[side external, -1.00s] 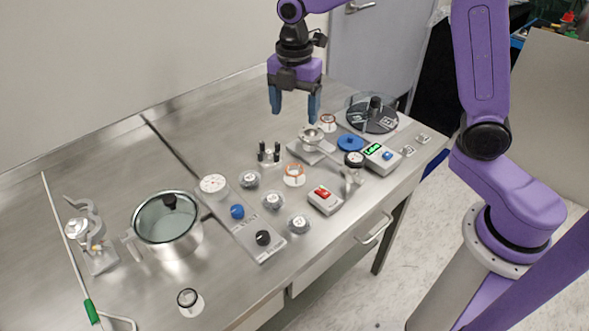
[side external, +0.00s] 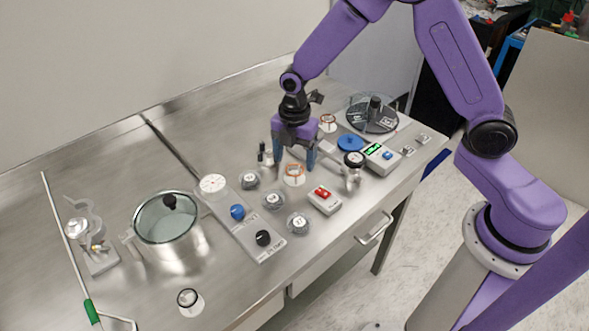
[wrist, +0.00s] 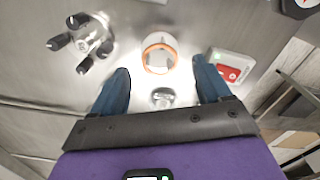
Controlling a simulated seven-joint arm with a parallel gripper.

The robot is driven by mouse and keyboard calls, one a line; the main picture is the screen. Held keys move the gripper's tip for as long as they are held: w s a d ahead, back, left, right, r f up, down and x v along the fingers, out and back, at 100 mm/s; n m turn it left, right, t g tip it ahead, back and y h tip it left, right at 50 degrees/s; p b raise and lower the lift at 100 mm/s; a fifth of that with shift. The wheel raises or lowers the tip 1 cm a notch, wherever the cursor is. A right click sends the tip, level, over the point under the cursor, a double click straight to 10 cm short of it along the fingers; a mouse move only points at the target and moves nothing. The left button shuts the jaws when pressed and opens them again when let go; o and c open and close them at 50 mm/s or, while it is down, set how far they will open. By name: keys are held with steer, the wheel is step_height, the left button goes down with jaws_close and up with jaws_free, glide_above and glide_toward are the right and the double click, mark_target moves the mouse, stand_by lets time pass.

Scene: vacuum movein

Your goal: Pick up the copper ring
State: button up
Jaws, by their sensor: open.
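The copper ring (side external: 293,167) shows as an orange-copper rim around a pale round piece on the bench. In the wrist view the copper ring (wrist: 174,48) lies just ahead of the fingertips, roughly centred between them. My gripper (side external: 294,163) points down above the bench with its blue fingers apart, one on each side of the ring in the side view. In the wrist view my gripper (wrist: 162,68) is open and nothing is held. I cannot tell the exact height of the fingertips over the ring.
A black-pronged holder (wrist: 83,42) stands left of the ring in the wrist view, near the left finger. A red-button box (side external: 323,199) is close on the right. Round dials (side external: 273,202), a lidded pot (side external: 167,222) and a blue disc (side external: 350,143) stand around.

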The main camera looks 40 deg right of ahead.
steer(key=shift+f, duration=0.9)
steer(key=shift+f, duration=0.25)
steer(key=c, duration=1)
